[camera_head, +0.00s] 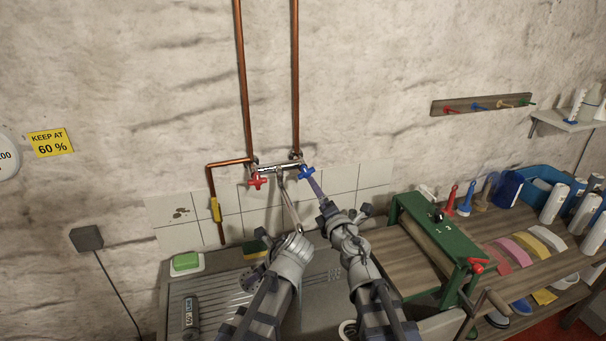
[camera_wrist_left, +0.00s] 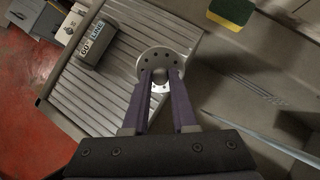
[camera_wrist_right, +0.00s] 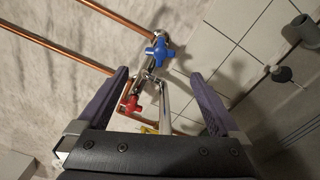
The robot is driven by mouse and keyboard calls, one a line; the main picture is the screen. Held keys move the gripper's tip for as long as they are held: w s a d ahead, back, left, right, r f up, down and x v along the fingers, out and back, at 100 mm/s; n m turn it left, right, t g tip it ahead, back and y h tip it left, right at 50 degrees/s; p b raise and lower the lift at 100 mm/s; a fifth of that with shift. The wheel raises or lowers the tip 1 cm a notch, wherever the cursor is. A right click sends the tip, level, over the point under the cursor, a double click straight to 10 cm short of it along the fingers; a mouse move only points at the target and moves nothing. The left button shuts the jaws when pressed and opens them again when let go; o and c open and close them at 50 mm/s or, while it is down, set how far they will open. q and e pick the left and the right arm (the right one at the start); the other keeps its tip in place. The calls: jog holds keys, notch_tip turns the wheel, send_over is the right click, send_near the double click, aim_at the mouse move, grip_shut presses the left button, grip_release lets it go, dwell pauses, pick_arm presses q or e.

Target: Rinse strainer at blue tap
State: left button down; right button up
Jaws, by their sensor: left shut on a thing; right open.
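The strainer is a round metal disc with holes (camera_wrist_left: 168,58), shut between the purple fingers of my left gripper (camera_wrist_left: 161,76), over the ribbed drainboard in the left wrist view. In the head view my left wrist hides most of that grip. The blue tap (camera_head: 306,172) is on the wall mixer, right of the red tap (camera_head: 257,182). The blue tap (camera_wrist_right: 159,53) shows beyond the open fingers of my right gripper (camera_wrist_right: 160,78), which are empty and point at the mixer. The spout (camera_head: 290,205) hangs down from the mixer; I cannot tell whether water runs.
The grey sink unit (camera_head: 218,285) has a ribbed drainboard with a dark labelled block (camera_head: 190,316) on it. Green soap (camera_head: 186,262) and a sponge (camera_head: 254,247) lie at its back. A green roller press (camera_head: 408,212) stands close right of my right arm. Copper pipes (camera_head: 243,80) run up the wall.

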aim_at(307, 175)
jog(key=x, duration=1.2)
jog(key=shift+c, duration=0.2)
jog(key=c, duration=1.3)
jog(key=m, duration=0.4)
jog(key=shift+m, duration=0.4)
jog(key=o, duration=1.3)
jog(key=shift+o, duration=0.2)
jog(key=shift+s+d, duration=0.1)
